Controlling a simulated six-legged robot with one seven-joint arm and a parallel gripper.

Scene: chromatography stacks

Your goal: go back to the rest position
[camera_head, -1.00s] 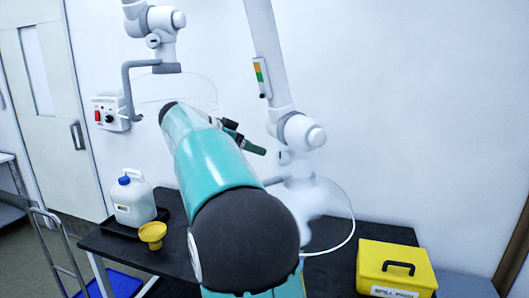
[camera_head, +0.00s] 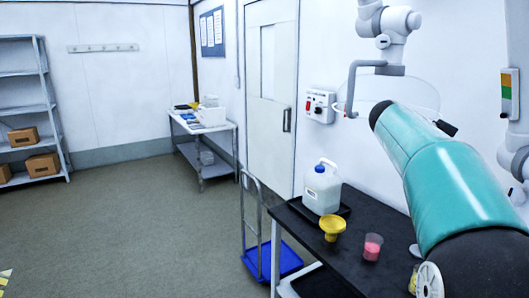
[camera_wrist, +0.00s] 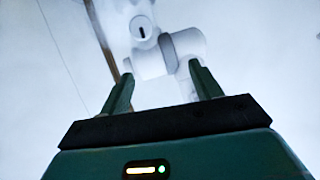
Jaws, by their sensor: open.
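My gripper (camera_wrist: 162,88) shows in the wrist view with its two green fingers spread apart and nothing between them. Beyond the fingers is a white jointed extraction arm (camera_wrist: 168,52) against the pale wall; I cannot tell its distance from the fingertips. In the head view my teal arm stretches up across the right side, over the black bench. The gripper there is mostly hidden behind my arm; only a small dark part (camera_head: 446,128) shows past it.
The black bench (camera_head: 300,213) holds a white jug (camera_head: 322,190), a yellow funnel (camera_head: 333,228) and a cup of pink material (camera_head: 372,247). A blue-decked trolley (camera_head: 272,261) stands beside it. White extraction arms (camera_head: 388,40) hang above. The floor at left is clear, with shelves (camera_head: 25,110) beyond.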

